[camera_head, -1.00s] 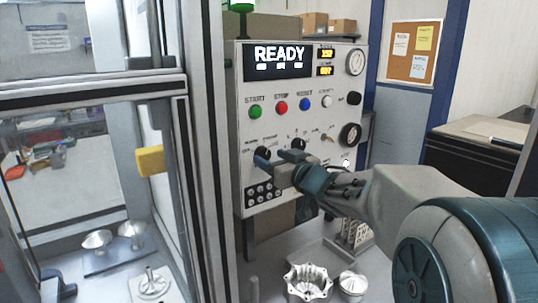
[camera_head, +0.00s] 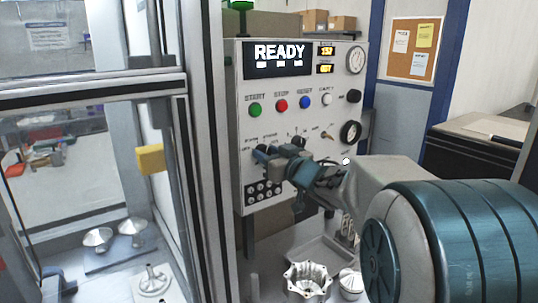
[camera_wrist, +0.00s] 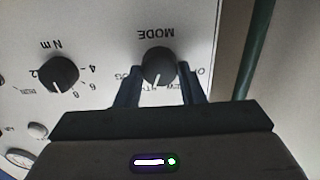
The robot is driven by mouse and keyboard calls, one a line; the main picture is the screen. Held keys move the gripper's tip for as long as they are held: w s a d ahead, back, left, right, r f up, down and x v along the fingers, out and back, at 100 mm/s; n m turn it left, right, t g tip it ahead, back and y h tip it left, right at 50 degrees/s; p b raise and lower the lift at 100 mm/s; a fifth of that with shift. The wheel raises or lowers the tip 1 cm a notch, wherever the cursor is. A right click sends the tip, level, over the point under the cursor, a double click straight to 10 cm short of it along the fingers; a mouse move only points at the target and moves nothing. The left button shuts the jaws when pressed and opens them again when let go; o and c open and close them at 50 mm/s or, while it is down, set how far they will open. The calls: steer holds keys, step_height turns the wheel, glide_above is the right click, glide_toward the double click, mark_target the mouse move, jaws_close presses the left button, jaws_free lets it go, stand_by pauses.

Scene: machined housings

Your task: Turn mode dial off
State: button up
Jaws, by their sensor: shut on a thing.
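The mode dial (camera_wrist: 158,64) is a round black knob under the upside-down word MODE in the wrist view. Its white pointer line points down and slightly left there, among partly covered position labels. My gripper (camera_wrist: 160,70) has a dark finger on each side of the knob and is shut on it. In the head view my gripper (camera_head: 266,158) is at the lower left of the white control panel (camera_head: 308,118) and hides most of the dial. The panel screen (camera_head: 278,60) reads READY.
A second black knob (camera_wrist: 54,75), marked N m, sits beside the dial. Several black buttons (camera_head: 264,192) lie just below my gripper. Green, red, blue and white buttons are above it. A glass-doored enclosure frame (camera_head: 205,150) stands close on the left. Metal housings (camera_head: 307,282) stand below.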

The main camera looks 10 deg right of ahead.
steer(key=shift+f+n, duration=0.1)
steer(key=shift+n, duration=0.2)
steer(key=n+b, duration=0.5)
steer(key=n, duration=0.3)
steer(key=n+b, duration=0.6)
steer(key=n, duration=0.3)
steer(key=shift+s+a+f, duration=0.1)
steer(key=shift+a+f, duration=0.05)
steer(key=shift+f, duration=0.05)
steer(key=shift+b, duration=0.3)
steer(key=o, duration=1)
steer(key=shift+r, duration=0.1)
steer(key=v, duration=1.4)
